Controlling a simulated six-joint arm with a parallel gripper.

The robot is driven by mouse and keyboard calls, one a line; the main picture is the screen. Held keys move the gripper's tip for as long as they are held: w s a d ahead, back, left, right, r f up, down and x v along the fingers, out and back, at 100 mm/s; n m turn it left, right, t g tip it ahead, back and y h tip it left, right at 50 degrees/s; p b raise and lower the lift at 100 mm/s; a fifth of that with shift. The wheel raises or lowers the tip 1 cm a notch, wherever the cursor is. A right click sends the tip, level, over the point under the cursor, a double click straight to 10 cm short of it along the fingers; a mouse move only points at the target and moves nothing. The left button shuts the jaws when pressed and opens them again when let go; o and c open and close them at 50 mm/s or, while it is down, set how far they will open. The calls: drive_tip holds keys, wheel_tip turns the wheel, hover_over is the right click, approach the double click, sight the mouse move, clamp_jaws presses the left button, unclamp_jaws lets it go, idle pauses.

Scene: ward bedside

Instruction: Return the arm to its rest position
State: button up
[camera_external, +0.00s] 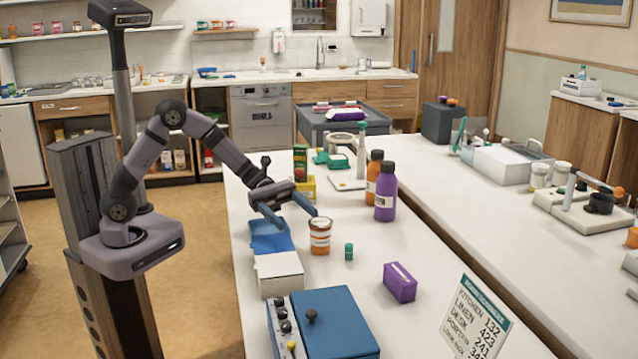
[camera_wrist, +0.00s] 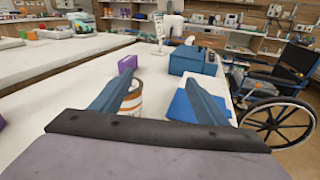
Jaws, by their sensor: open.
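My gripper (camera_external: 293,215) is open over the white counter (camera_external: 340,265), with its two blue fingers spread apart and nothing between them. In the wrist view the fingers (camera_wrist: 158,92) reach forward from the bottom of the picture. A jar with an orange and white label (camera_external: 320,236) stands upright just right of the fingertips in the external view. In the wrist view the jar (camera_wrist: 131,100) is partly hidden behind the left finger; I cannot tell whether they touch. My arm is bent, reaching from its column at the left out over the counter edge.
A blue tray (camera_external: 270,237) and white box (camera_external: 278,274) lie below and in front of my gripper. A small green vial (camera_external: 349,252), purple box (camera_external: 400,282), purple bottle (camera_external: 385,192) and blue case (camera_external: 335,322) stand nearby. A wheelchair (camera_wrist: 280,85) shows in the wrist view.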

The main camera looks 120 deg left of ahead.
drive_tip(key=s+d+f+m+g+h+p, duration=0.1)
drive_tip(key=s+d+m+g+p, duration=0.2)
drive_tip(key=s+d+m+g, duration=0.5)
drive_tip(key=s+d+f+m+g+h+p, duration=0.1)
drive_tip(key=d+m+g+p, duration=0.25)
drive_tip(key=d, duration=0.95)
drive_tip(key=s+r+m+g+y+p, duration=0.2)
drive_tip(key=s+m+y+p, duration=0.7)
drive_tip(key=s+m, duration=0.5)
drive_tip(key=m+g, duration=0.1)
drive_tip(key=m, duration=0.3)
drive_tip(key=shift+s+r+g, duration=0.3)
drive_tip(key=shift+g, duration=0.05)
